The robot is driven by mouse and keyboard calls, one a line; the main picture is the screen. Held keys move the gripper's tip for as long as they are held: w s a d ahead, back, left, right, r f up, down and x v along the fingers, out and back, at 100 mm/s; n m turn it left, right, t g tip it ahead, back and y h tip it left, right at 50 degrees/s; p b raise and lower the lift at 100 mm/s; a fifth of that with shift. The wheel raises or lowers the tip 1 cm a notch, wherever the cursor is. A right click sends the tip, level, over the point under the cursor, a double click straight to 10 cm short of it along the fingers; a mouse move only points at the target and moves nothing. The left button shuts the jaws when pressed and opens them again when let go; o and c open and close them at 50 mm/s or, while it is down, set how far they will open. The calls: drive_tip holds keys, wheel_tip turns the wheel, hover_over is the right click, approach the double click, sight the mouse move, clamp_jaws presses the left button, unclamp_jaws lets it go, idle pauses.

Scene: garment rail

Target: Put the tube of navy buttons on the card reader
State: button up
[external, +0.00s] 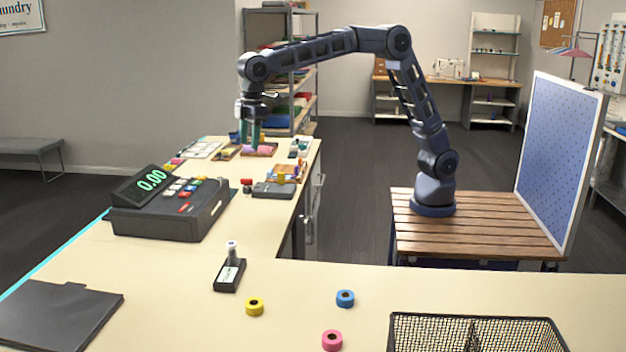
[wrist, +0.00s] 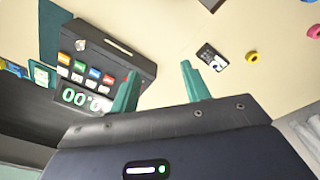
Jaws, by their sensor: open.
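The card reader (external: 228,279) is a small black device with a pale label, lying on the near part of the counter. A small upright tube (external: 232,252) with a pale cap stands at its far end and appears to rest on it. Its contents are too small to make out clearly. The reader also shows in the wrist view (wrist: 205,51), at the upper right beyond the fingers. My gripper (external: 249,138) is open and empty, with green fingers pointing down over the far part of the counter. It is well away from the reader and tube. The fingers also show in the wrist view (wrist: 160,91).
A black cash register (external: 170,205) with a green display stands between my gripper and the reader. Yellow (external: 254,306), blue (external: 345,298) and pink (external: 332,341) rolls lie near a wire basket (external: 475,322). A dark folder (external: 60,315) lies at the left.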

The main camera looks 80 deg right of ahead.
drive_tip(key=s+d+r+m+t, duration=0.1)
drive_tip(key=s+d+r+m, duration=0.15)
drive_tip(key=s+d, duration=0.55)
drive_tip(key=s+d+r+m, duration=0.1)
drive_tip(key=s+d+r, duration=0.2)
drive_tip(key=d, duration=0.9)
drive_tip(key=s+d+r+m+t, duration=0.1)
drive_tip(key=s+d+r, duration=0.1)
drive_tip(key=s+d, duration=0.55)
drive_tip(key=s+d+f+m, duration=0.1)
drive_tip(key=s+d+f, duration=0.2)
drive_tip(key=s+d, duration=0.2)
drive_tip(key=s+d+f+m+t, duration=0.1)
drive_tip(key=s+d+f, duration=0.3)
drive_tip(key=s, duration=0.6)
drive_tip(key=s+d+f+m, duration=0.3)
drive_tip(key=s+d, duration=0.4)
drive_tip(key=d, duration=0.1)
drive_tip(key=shift+s+d+f, duration=0.2)
drive_tip(key=shift+f, duration=0.1)
